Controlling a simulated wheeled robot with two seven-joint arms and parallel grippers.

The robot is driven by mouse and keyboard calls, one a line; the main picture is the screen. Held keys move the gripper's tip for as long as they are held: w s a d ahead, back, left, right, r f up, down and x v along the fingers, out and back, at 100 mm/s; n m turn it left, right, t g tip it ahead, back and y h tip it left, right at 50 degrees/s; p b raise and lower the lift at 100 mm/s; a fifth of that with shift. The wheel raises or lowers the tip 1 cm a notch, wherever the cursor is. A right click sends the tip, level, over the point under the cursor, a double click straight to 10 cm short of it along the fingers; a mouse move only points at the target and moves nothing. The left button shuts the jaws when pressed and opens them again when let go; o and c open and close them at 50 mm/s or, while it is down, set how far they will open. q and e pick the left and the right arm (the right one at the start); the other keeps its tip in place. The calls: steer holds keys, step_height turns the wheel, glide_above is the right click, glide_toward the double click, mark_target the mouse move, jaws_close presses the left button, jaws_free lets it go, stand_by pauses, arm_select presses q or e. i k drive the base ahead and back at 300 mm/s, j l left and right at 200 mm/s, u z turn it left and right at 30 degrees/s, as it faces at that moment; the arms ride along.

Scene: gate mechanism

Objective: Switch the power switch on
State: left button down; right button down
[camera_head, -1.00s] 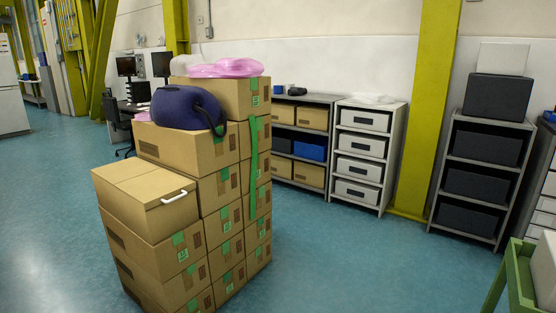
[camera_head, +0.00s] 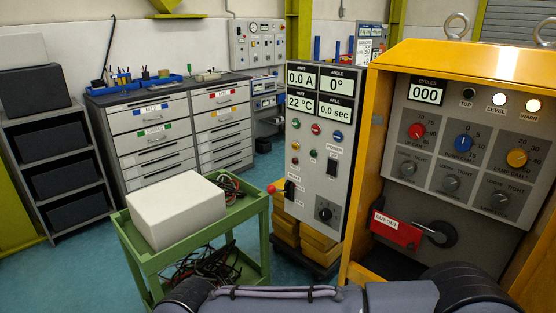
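A grey control panel (camera_head: 318,190) stands in the middle of the head view. It carries a black rocker switch (camera_head: 332,167) under a small label that seems to read POWER. Which way the rocker is tipped is too small to tell. Displays (camera_head: 320,90) at the panel's top read 0.0 A, 0°, 22 °C and 0.0 sec. A black dial (camera_head: 325,213) sits lower on the panel, and a lever with a red knob (camera_head: 271,189) juts from its left side. Neither gripper is in view; only grey links of my own arm cross the bottom edge.
A green cart (camera_head: 190,268) with a white box (camera_head: 177,208) and cables stands left of the panel. A yellow cabinet (camera_head: 400,62) with dials and a red cutout lever (camera_head: 396,231) stands close on the right. Grey drawers (camera_head: 152,140) line the back.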

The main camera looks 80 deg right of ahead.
mark_target(331, 169)
steer(key=i+z, duration=0.15)
steer(key=z, duration=0.35)
steer(key=i+l+z, duration=0.1)
steer(key=z, duration=0.35)
steer(key=i+z, duration=0.15)
steer(key=z, duration=0.35)
steer(key=l+z, duration=0.1)
steer(key=z, duration=0.3)
steer(key=l+z, duration=0.1)
steer(key=z, duration=0.35)
steer(key=i+z, duration=0.1)
steer(key=z, duration=0.3)
steer(key=i+l+z, duration=0.1)
steer(key=z, duration=0.3)
steer(key=i+j+z, duration=0.4)
steer(key=j, duration=0.1)
